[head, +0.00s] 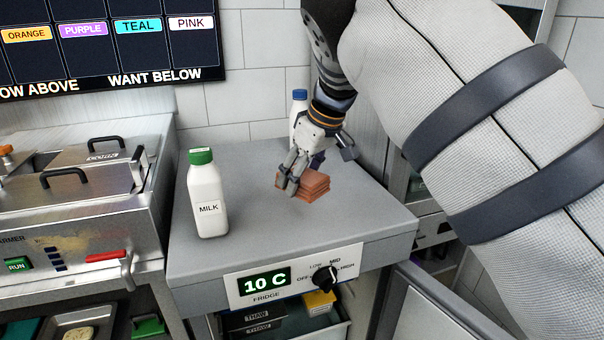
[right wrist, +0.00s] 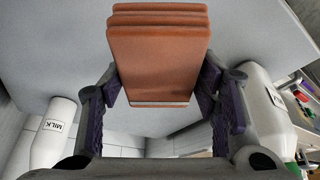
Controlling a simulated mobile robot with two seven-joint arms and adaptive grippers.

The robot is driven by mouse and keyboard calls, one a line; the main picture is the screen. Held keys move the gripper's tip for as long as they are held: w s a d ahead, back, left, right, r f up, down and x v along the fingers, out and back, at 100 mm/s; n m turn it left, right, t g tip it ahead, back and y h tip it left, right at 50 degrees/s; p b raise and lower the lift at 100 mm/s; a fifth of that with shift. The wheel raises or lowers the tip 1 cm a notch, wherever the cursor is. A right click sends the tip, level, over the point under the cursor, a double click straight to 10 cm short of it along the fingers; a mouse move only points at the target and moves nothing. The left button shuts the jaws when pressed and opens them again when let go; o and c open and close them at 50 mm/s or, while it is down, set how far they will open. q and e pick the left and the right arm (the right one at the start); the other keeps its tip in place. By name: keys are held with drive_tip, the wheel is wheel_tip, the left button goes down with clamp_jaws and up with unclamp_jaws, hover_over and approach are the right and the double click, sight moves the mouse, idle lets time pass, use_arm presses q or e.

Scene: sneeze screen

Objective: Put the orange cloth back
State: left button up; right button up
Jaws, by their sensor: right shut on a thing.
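The orange cloth (head: 315,187) is a folded, layered, brownish-orange block at the middle of the grey fridge top (head: 240,245). My right gripper (head: 298,178) reaches down from above and is shut on it. In the right wrist view the cloth (right wrist: 158,55) sits between the two purple-padded fingers (right wrist: 162,88) and sticks out beyond them. I cannot tell whether the cloth touches the fridge top or hangs just above it. My left gripper is not in view.
A green-capped milk bottle (head: 207,195) stands left of the cloth. A blue-capped bottle (head: 298,105) stands behind my gripper. A warmer (head: 80,205) with handled lids is at left. A screen (head: 110,45) shows colour names. The fridge top's front is clear.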

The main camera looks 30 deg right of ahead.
sight(297, 213)
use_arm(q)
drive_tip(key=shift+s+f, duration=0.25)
use_arm(e)
drive_tip(key=shift+f, duration=2.8)
use_arm(q)
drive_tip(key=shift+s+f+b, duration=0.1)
drive_tip(key=shift+b, duration=0.2)
use_arm(e)
drive_tip(key=shift+f, duration=0.65)
drive_tip(key=o, duration=1.1)
drive_tip(key=v, duration=1.2)
drive_tip(key=shift+d, duration=0.1)
